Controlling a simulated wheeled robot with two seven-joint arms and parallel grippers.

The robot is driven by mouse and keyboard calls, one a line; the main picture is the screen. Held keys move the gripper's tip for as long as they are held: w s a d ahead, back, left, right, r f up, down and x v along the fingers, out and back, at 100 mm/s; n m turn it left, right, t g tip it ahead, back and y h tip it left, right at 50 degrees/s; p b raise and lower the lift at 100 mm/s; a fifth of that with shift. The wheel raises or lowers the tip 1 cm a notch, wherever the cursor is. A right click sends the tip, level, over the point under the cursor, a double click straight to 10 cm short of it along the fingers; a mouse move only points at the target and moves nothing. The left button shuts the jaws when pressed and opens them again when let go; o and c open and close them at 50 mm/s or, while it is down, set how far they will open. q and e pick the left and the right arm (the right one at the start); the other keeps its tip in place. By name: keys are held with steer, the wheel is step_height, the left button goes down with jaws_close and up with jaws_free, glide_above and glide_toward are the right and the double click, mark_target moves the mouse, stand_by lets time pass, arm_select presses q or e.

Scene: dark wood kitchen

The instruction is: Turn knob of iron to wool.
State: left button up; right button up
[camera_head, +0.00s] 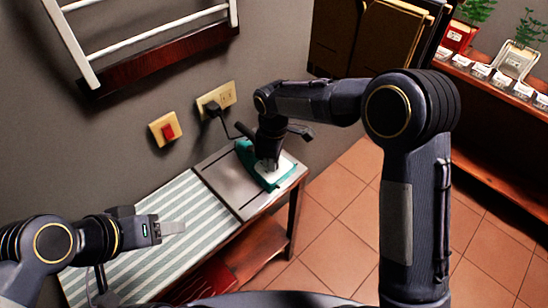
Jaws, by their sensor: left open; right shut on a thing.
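The teal and white iron (250,153) lies on the grey plate at the right end of the ironing table (135,240). My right gripper (268,166) reaches down onto the iron from above and is shut on a part of it. The gripper and wrist cover the middle of the iron, so the knob and its setting cannot be made out. My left gripper (178,227) is open and empty above the striped cloth, well to the left of the iron.
A black plug and cord (213,108) run from the wall outlet (222,95) towards the iron. A red switch (167,131) is on the wall. A white rack (140,35) hangs above. Shelves with plants (520,55) stand at right. The tiled floor (335,215) is clear.

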steer(key=shift+r, duration=0.1)
steer(key=o, duration=1)
step_height(320, 180, up, 8)
steer(key=shift+f, duration=0.15)
